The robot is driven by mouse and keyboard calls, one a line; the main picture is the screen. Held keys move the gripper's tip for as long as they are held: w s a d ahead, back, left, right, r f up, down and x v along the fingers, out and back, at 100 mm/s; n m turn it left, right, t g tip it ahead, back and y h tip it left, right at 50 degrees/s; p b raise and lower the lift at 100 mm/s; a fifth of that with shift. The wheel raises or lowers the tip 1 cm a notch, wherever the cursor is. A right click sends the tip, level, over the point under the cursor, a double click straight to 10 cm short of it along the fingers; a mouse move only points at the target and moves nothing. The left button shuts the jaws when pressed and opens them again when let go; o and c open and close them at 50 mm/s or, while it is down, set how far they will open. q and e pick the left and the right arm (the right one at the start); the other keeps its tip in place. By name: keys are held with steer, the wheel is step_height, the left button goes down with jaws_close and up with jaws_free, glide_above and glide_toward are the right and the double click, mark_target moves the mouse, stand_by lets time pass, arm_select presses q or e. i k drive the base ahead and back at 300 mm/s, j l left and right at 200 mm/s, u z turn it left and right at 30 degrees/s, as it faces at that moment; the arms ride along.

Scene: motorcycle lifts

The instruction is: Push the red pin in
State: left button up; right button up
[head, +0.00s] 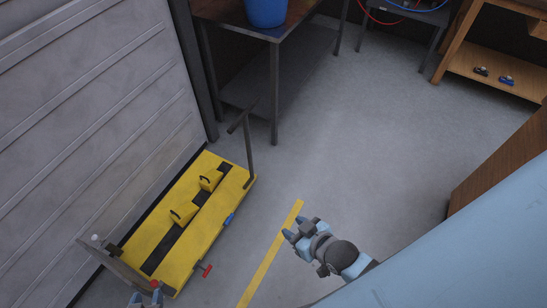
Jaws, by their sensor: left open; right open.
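The red pin (206,270) has a red crossbar handle and sticks out from the right side of the yellow lift (212,233), near its lower end. A gap shows between the handle and the lift's side. My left gripper (145,298) is at the bottom edge, left of the red pin and apart from it; only its blue fingertips show, open, close to a red knob (155,284). My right gripper (296,229) is open and empty over the floor, to the right of the lift and well away from the pin.
A blue pin or handle (228,219) is farther up the lift's side. A dark post (248,150) rises at the far end, and a grey bar (122,271) crosses the near end. A dark workbench (285,28) stands behind. The floor (345,140) in the middle is clear.

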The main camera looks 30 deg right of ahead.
mark_target(154, 283)
steer(key=z, duration=0.4)
steer(key=u, duration=1.55)
